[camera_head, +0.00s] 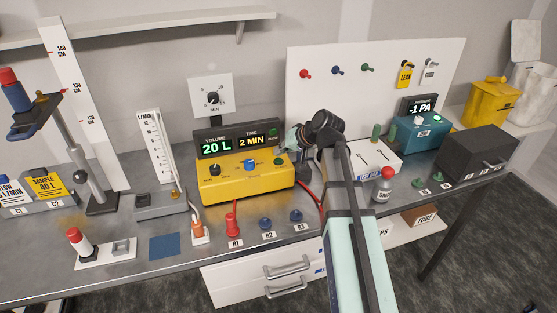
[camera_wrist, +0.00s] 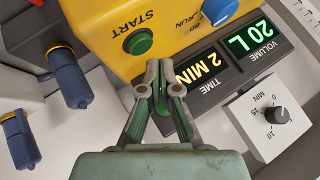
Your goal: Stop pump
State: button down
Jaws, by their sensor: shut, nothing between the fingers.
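The yellow pump (camera_head: 245,187) stands on the bench and has a black knob (camera_head: 215,170), a blue knob (camera_head: 249,164) and a green button (camera_head: 278,161) on its top. In the wrist view the green button (camera_wrist: 138,41) is labelled START, and the blue knob (camera_wrist: 219,10) is beside it. The display (camera_wrist: 228,58) reads 20 L and 2 MIN. My gripper (camera_wrist: 159,68) is shut and empty, its tips close beside the START button; I cannot tell whether they touch the pump. In the head view my gripper (camera_head: 293,137) is over the pump's right end.
Behind the pump is a dial panel (camera_head: 211,97). Red, blue and other fittings (camera_head: 265,224) stand in front. Blue-capped parts (camera_wrist: 72,76) are near my gripper in the wrist view.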

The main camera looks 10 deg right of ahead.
aim_at(280, 160)
jog(key=shift+r+p, duration=1.45)
jog(key=shift+r, duration=1)
